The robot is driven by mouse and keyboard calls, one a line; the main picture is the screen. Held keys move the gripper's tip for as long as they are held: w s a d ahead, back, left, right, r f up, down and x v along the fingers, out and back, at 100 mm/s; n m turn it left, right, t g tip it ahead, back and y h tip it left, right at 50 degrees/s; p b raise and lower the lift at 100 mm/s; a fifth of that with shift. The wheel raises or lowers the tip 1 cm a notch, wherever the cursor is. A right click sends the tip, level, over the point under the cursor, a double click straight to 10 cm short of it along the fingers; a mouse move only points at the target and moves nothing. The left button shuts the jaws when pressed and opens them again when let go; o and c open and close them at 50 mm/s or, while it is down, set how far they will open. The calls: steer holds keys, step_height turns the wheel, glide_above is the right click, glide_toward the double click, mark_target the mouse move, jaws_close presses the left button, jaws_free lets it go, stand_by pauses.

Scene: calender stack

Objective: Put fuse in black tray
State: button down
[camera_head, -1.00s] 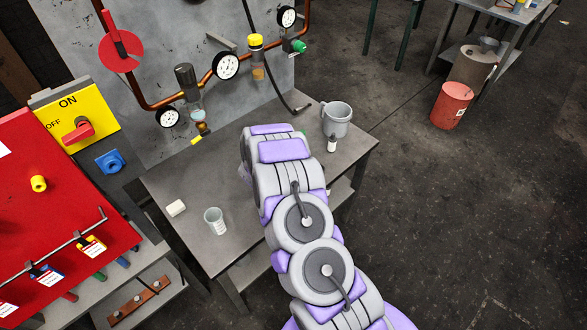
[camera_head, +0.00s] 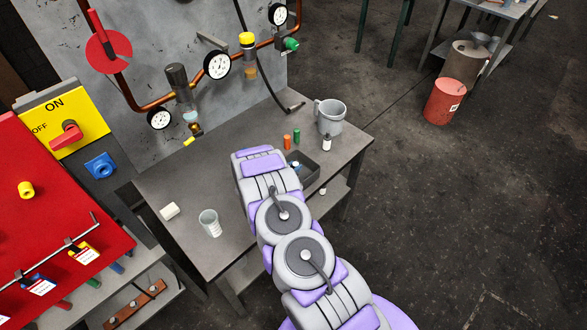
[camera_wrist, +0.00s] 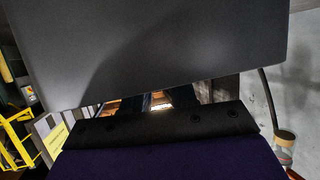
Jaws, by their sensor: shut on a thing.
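A dark tray (camera_head: 309,170) shows partly behind my arm on the grey table in the head view, with a small blue and white item in it. My gripper's dark fingers (camera_wrist: 150,103) show only in part in the wrist view, below a large dark grey flat surface (camera_wrist: 160,50) that I cannot identify. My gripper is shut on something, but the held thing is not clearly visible. In the head view, my arm hides the gripper. I cannot make out a fuse for certain.
Orange (camera_head: 287,142) and green (camera_head: 296,137) cylinders stand behind the tray, near a grey mug (camera_head: 331,117) and a small bottle (camera_head: 323,168). A beaker (camera_head: 210,223) and white block (camera_head: 169,211) stand at left. Pipes with gauges (camera_head: 217,66) line the wall panel. The table's left middle is clear.

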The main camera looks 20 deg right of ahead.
steer(key=shift+f, duration=0.15)
steer(key=c, duration=0.9)
jaws_free()
